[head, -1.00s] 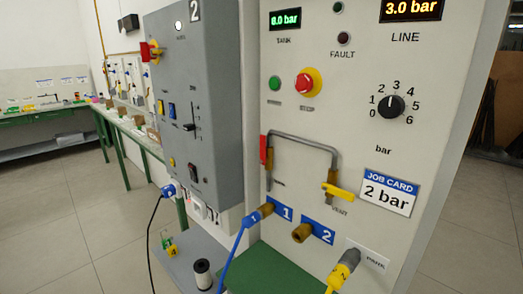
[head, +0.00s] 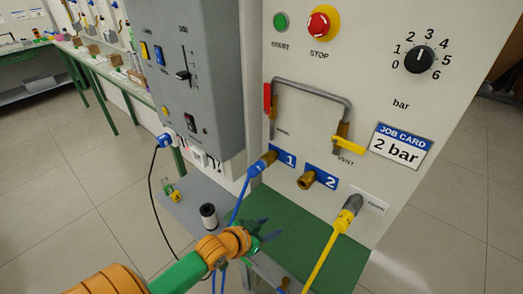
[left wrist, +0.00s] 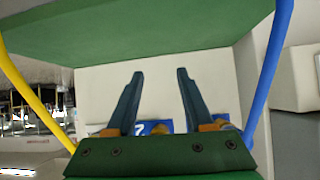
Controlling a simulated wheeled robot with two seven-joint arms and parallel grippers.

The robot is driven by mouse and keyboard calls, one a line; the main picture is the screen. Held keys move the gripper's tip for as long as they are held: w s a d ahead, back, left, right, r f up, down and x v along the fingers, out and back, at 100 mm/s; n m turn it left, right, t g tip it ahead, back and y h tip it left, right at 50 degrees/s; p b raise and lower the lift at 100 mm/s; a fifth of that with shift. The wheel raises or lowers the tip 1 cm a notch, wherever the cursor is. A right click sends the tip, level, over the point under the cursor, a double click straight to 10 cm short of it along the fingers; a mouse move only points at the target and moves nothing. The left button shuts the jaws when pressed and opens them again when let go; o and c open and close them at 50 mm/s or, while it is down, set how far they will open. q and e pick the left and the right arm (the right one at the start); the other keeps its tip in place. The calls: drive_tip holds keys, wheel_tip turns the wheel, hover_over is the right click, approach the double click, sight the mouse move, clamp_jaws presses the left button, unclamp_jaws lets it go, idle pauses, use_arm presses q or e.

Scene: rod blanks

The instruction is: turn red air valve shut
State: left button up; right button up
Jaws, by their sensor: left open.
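The red valve handle (head: 267,98) stands upright at the left end of the grey bent pipe (head: 312,84) on the white panel. A yellow valve handle (head: 348,145) at the pipe's right end lies nearly level, above the word VENT. My left gripper (head: 268,230) is open and empty, over the green shelf, well below the red handle and apart from it. In the left wrist view its two fingers (left wrist: 159,75) are spread with nothing between them. The red handle does not show in that view. My right gripper is not in view.
A blue hose (head: 240,198) runs from port 1, close to my left gripper. Port 2 (head: 307,181) is bare. A yellow hose (head: 330,247) hangs at the right. The green shelf (head: 335,258) is largely clear. A grey cabinet (head: 195,60) stands left of the panel.

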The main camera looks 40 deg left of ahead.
use_arm(q)
drive_tip(key=w+a+r+t, duration=0.3)
drive_tip(key=r, duration=0.3)
drive_tip(key=w+a+r+t, duration=0.2)
drive_tip(key=w+r, duration=0.2)
drive_tip(key=r, duration=0.2)
drive_tip(key=n+t, duration=0.1)
drive_tip(key=t, duration=0.6)
approach(266, 93)
drive_tip(key=x, duration=0.4)
drive_tip(key=p+x, duration=0.2)
drive_tip(key=x, duration=0.4)
drive_tip(key=shift+s, duration=0.1)
drive_tip(key=shift+w+r+h, duration=0.15)
drive_tip(key=shift+w+h, duration=0.15)
drive_tip(key=shift+w, duration=0.1)
drive_tip(key=shift+c, duration=0.2)
clamp_jaws()
drive_tip(key=shift+g, duration=0.3)
